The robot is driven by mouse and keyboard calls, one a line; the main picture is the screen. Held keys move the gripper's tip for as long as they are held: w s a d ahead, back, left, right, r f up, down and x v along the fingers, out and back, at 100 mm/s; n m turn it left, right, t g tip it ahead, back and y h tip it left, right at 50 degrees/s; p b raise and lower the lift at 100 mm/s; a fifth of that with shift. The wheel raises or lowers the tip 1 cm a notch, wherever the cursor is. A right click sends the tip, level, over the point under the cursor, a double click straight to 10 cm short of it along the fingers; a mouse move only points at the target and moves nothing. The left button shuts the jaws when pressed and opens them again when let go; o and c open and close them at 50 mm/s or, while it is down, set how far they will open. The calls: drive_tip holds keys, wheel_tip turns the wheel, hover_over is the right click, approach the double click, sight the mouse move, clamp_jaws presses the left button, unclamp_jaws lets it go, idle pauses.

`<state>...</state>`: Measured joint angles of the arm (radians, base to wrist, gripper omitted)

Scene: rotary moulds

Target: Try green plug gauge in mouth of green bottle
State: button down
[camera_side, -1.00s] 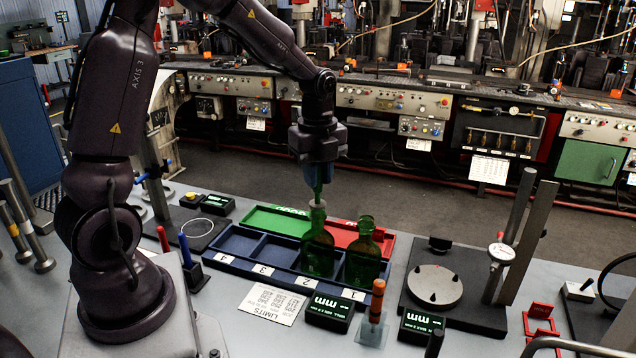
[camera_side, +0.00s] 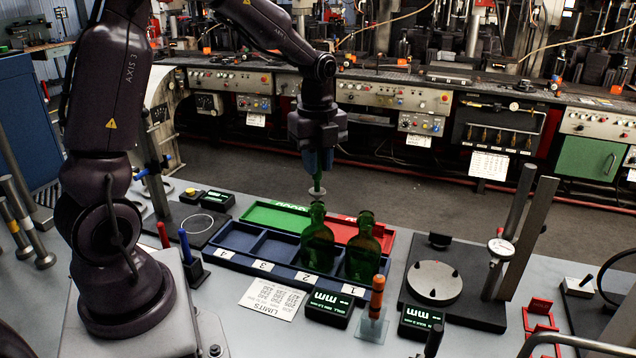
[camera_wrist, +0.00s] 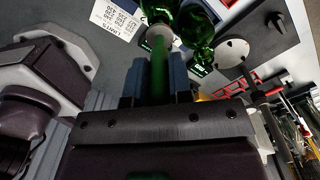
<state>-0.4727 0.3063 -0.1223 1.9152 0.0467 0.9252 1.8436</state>
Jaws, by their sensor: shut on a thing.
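My gripper (camera_side: 318,165) is shut on the green plug gauge (camera_side: 317,187), which hangs down with a pale collar near its lower end. The gauge also shows between my fingers in the wrist view (camera_wrist: 158,68). A green bottle (camera_side: 317,245) stands upright in blue rack slot 2, below the gauge. The collar is just above its mouth; whether the gauge tip is still inside the mouth cannot be told. A second green bottle (camera_side: 363,250) stands upright in slot 1. The task does not say which bottle is meant.
The blue rack (camera_side: 228,262) has empty slots 3 and 4. Behind it are a green tray (camera_side: 272,216) and a red tray (camera_side: 385,238). An orange-handled gauge (camera_side: 377,290) stands in front. A dial gauge stand (camera_side: 500,250) is at the right.

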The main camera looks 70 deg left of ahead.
drive_tip(key=shift+r, duration=1.85)
